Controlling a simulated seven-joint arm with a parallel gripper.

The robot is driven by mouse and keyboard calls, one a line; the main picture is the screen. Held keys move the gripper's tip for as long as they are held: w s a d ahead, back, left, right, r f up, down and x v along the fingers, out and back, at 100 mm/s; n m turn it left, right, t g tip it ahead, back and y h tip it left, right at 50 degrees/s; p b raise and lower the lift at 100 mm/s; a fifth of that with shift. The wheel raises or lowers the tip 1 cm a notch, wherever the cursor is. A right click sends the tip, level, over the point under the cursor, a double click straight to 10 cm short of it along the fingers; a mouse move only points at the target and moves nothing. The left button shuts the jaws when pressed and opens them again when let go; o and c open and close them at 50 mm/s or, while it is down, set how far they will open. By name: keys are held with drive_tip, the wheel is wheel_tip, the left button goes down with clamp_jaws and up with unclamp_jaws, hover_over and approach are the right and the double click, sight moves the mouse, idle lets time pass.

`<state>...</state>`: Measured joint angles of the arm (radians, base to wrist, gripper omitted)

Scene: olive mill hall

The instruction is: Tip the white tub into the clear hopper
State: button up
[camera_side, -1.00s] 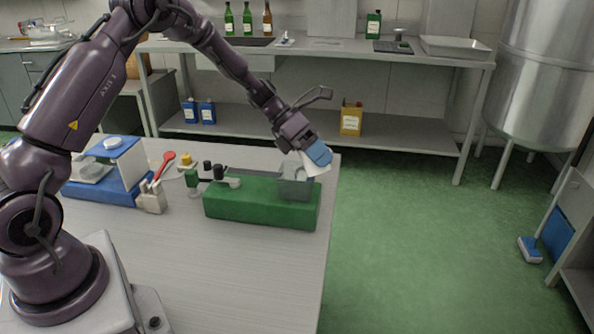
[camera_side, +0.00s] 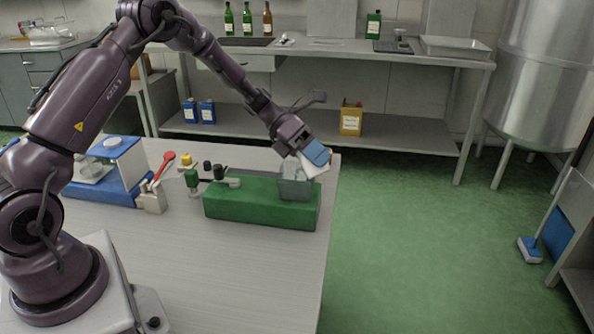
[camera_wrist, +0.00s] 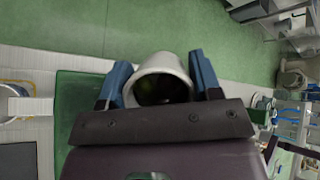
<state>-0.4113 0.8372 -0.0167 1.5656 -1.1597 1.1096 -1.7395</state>
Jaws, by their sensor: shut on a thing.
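My gripper (camera_side: 308,160) is shut on the white tub (camera_side: 313,168), which is tilted over the clear hopper (camera_side: 295,187). The blue fingers hide part of the tub in the side view. In the wrist view, the tub (camera_wrist: 160,72) sits between the two blue fingers (camera_wrist: 160,88), with its round rim toward the camera and a dark inside; some dark greenish contents seem to show there. The hopper is a see-through box at the right end of a green block (camera_side: 250,203). I cannot tell whether anything is falling into the hopper.
The table's (camera_side: 230,270) right edge lies just beyond the green block. A blue-based stand (camera_side: 105,190), a red spoon in a beige holder (camera_side: 152,198) and small jars stand to the left. The table front is clear. A steel bench (camera_side: 400,62) stands behind.

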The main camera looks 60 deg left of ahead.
drive_tip(key=shift+a, duration=0.1)
drive_tip(key=shift+a+r+n+t+h, duration=0.15)
drive_tip(key=shift+r+n+h, duration=0.1)
drive_tip(key=shift+h, duration=0.6)
drive_tip(key=shift+r+n+t+h, duration=0.15)
drive_tip(key=shift+r+n+h, duration=0.1)
drive_tip(key=shift+h, duration=0.6)
idle(1.4)
drive_tip(key=shift+a+f+n+h, duration=0.15)
drive_tip(key=shift+f+n+h, duration=0.15)
drive_tip(key=shift+f+h, duration=0.45)
idle(0.9)
drive_tip(key=shift+a+r+t+h, duration=0.25)
drive_tip(key=shift+a+r+h, duration=0.15)
drive_tip(key=shift+r, duration=0.2)
drive_tip(key=shift+a+r+t+h, duration=0.25)
drive_tip(key=shift+a+r+h, duration=0.1)
drive_tip(key=shift+r, duration=0.25)
idle(0.4)
drive_tip(key=shift+a+r+n+t+h, duration=0.2)
drive_tip(key=shift+n+t+h, duration=0.1)
drive_tip(key=shift+n+h, duration=0.4)
idle(0.8)
